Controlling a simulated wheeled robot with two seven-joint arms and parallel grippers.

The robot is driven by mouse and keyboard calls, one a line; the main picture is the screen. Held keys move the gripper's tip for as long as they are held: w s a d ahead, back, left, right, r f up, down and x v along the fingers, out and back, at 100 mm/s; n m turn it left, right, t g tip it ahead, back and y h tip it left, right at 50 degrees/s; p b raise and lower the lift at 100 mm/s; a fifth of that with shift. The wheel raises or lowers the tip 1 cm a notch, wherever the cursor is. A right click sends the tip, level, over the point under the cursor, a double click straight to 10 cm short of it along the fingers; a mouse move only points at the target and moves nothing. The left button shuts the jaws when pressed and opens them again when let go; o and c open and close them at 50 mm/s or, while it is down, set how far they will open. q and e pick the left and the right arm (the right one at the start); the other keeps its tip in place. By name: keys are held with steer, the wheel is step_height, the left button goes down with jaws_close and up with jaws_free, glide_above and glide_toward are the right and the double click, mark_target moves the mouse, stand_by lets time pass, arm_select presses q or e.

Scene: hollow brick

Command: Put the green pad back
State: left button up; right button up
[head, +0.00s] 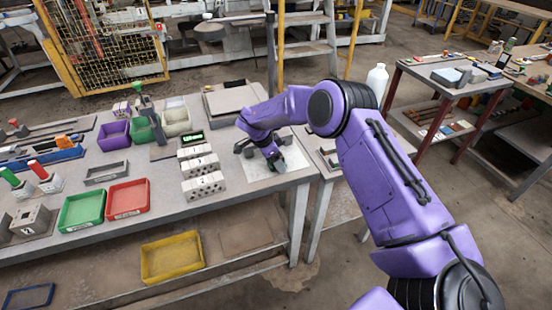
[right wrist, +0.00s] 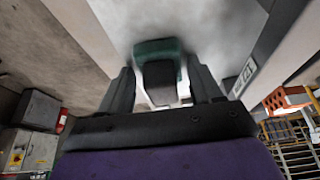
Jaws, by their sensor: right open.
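My right gripper (head: 275,162) is low over a pale plate (head: 258,182) at the right end of the bench. In the right wrist view the fingers of this gripper (right wrist: 160,70) stand apart. A dark green pad-like piece (right wrist: 158,47) with a dark grey block below it in the picture shows between and just beyond the fingertips. I cannot tell whether the fingers touch it. In the head view the gripper mostly hides this piece. My left gripper is not in view.
Hollow grey bricks (head: 204,186) stand in a row left of the gripper, by a small green-lit display (head: 192,137). Green (head: 82,209), red (head: 128,199) and purple (head: 114,135) trays sit further left. A white bottle (head: 377,82) stands behind my right arm.

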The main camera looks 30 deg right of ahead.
steer(key=b+v, duration=0.2)
steer(key=v, duration=0.1)
steer(key=shift+w+a+r+b, duration=0.1)
steer(key=shift+r+b, duration=0.15)
steer(key=shift+b, duration=0.15)
steer(key=v, duration=0.7)
steer(key=shift+r, duration=0.15)
